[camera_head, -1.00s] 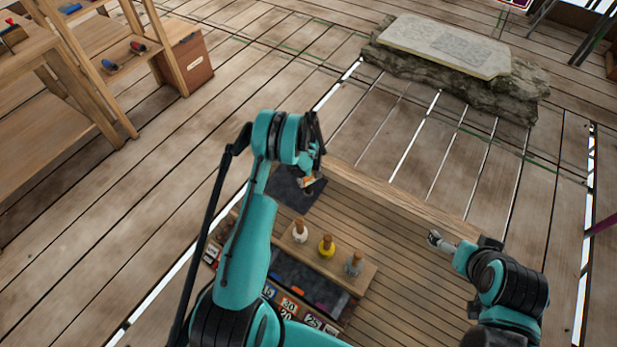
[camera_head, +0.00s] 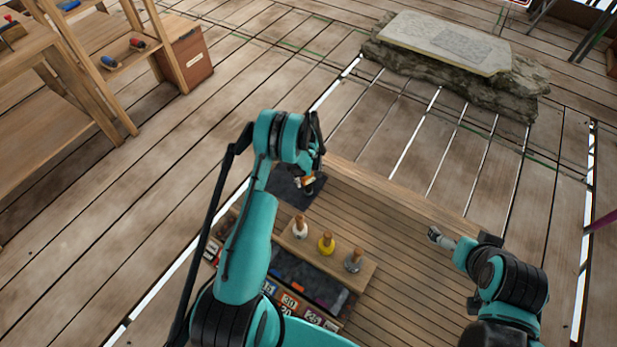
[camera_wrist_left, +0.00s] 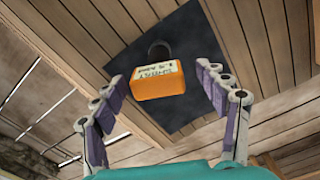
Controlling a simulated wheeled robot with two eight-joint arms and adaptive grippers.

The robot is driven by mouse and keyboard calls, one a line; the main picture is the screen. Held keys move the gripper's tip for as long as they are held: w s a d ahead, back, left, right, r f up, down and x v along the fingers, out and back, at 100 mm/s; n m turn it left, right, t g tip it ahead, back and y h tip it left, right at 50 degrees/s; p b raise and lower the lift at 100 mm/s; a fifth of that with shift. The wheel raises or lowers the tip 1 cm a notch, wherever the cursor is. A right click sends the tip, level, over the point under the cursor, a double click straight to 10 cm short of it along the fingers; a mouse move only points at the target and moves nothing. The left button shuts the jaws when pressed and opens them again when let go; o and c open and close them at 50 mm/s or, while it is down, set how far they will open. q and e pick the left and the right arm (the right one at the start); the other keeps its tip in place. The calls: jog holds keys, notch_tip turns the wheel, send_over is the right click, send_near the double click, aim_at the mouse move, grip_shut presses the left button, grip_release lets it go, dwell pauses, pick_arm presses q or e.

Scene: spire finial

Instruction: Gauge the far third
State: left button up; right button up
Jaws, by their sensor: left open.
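An orange block (camera_wrist_left: 158,82) with a pale label of dark lettering shows between the fingers of my left gripper (camera_wrist_left: 170,95) in the left wrist view. The fingers are spread with a gap on each side of the block. Beyond it is a dark square mat (camera_wrist_left: 190,50) with a round black spot. In the head view my left gripper (camera_head: 311,184) is over the mat (camera_head: 284,190), and the block is mostly hidden. White (camera_head: 300,228), yellow (camera_head: 326,243) and grey (camera_head: 353,260) pieces with wooden handles stand in a row. My right gripper (camera_head: 436,237) is at the right, its fingers too small to read.
A wooden ledge (camera_head: 368,276) carries the handled pieces. Below it is a dark tray (camera_head: 305,277) of small coloured items and number cards (camera_head: 289,301). The slatted bench top (camera_head: 400,250) is clear at right. A stone slab (camera_head: 440,45) lies far off; wooden shelves stand at left.

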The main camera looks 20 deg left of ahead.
pick_arm(q)
notch_tip(320, 180, up, 12)
dwell(0.4)
jog(key=shift+d, duration=0.15)
jog(key=s+d+r+m+t, duration=0.1)
jog(key=s+d+r+m, duration=0.15)
jog(key=r, duration=0.55)
jog(key=s+d+r+m+t, duration=0.1)
jog(key=s+d+r, duration=0.15)
jog(key=r, duration=0.55)
jog(key=s+d+r+m+t, duration=0.15)
jog(key=s+r, duration=0.25)
jog(key=r, duration=0.4)
jog(key=s+d+r+m+t, duration=0.1)
jog(key=s+d+r+m, duration=0.1)
jog(key=s, duration=0.6)
jog(key=s+d+r+m+t, duration=0.2)
jog(key=s+r+m, duration=0.1)
jog(key=s, duration=0.5)
jog(key=shift+s+d+r+m, duration=0.2)
jog(key=shift+d+m, duration=0.2)
jog(key=shift+m, duration=0.5)
jog(key=o, duration=0.6)
jog(key=shift+s+f+t, duration=0.1)
jog(key=shift+s+t, duration=0.1)
jog(key=shift+t, duration=0.15)
